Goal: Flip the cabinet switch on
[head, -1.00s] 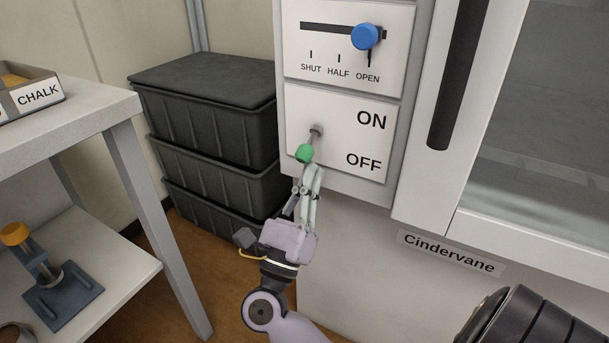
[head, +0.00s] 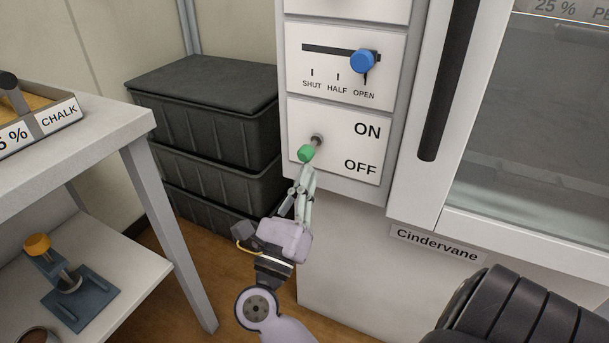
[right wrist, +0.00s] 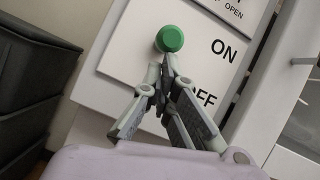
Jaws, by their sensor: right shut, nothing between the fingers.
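The cabinet switch is a short grey lever with a green tip (head: 307,153) on a white panel (head: 345,118) marked ON above and OFF below. In the head view the lever leans down and to the left from its pivot. The green tip also shows in the right wrist view (right wrist: 170,39). My right gripper (head: 306,168) is shut and empty, its fingertips just below the green tip, seemingly touching or almost touching it. In the right wrist view the closed fingers (right wrist: 168,62) end at the tip's lower edge. My left gripper is not in view.
Above is a slider with a blue knob (head: 363,61) at OPEN. Stacked dark crates (head: 205,90) stand left of the cabinet. A table (head: 110,125) with a chalk tray (head: 62,118) is further left. A glass door with a dark handle (head: 448,80) is at right.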

